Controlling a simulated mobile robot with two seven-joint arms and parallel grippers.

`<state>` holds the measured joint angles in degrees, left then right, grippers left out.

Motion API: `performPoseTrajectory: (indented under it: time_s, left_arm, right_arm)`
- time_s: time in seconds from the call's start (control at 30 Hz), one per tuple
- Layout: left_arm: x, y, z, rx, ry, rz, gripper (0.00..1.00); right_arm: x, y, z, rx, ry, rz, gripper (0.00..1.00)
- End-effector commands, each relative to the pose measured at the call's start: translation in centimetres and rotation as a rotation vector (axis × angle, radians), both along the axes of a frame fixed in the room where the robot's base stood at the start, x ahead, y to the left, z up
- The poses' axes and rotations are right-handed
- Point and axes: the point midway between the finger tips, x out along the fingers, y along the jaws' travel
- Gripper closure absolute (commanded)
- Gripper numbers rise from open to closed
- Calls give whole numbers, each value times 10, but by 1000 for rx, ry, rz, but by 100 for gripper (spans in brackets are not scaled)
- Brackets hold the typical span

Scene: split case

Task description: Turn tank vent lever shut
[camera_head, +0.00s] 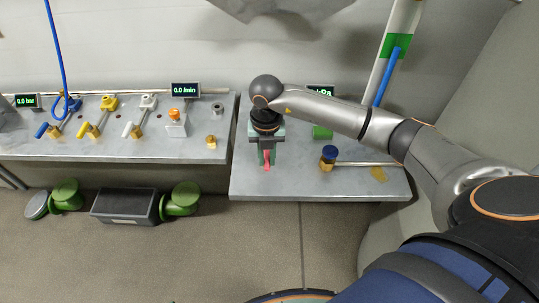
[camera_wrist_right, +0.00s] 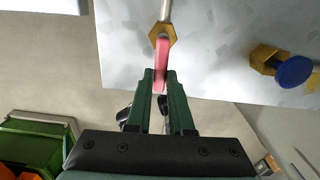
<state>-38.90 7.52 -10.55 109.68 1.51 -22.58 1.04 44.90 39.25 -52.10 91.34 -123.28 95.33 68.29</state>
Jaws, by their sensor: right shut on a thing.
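A pink-red lever (camera_head: 267,160) stands out at the front of the right-hand metal bench. In the right wrist view the lever (camera_wrist_right: 162,50) joins a brass hex fitting (camera_wrist_right: 158,34) with a thin pipe behind it. My right gripper (camera_head: 266,150) reaches down over the lever. In the wrist view its two green fingers (camera_wrist_right: 160,78) are shut on the lever, one on each side. Most of the fitting is hidden by my gripper in the head view. My left gripper is not in view.
A brass valve with a blue knob (camera_head: 328,153) is to the right on the same bench (camera_head: 300,184). The left bench (camera_head: 200,150) carries several coloured levers and displays. A dark bin (camera_head: 125,205) and green objects (camera_head: 180,200) are on the floor.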

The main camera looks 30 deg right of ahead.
Motion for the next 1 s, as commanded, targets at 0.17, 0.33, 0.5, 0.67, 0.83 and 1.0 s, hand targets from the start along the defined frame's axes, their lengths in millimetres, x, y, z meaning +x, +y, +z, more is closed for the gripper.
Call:
performPoseTrajectory:
  time_s: [0.17,0.33,0.5,0.67,0.83,1.0]
  left_arm:
    - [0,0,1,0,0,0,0]
    - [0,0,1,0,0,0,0]
    - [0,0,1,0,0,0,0]
    - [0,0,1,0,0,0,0]
    - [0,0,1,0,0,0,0]
    - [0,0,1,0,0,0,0]
  right_arm:
    - [1,2,0,1,0,-41,100]
    - [1,2,0,1,0,-54,100]
    - [2,2,0,1,0,-55,100]
    - [2,2,0,1,-2,-55,79]
    - [2,2,0,1,-2,-54,60]
    - [1,2,0,1,0,-53,50]
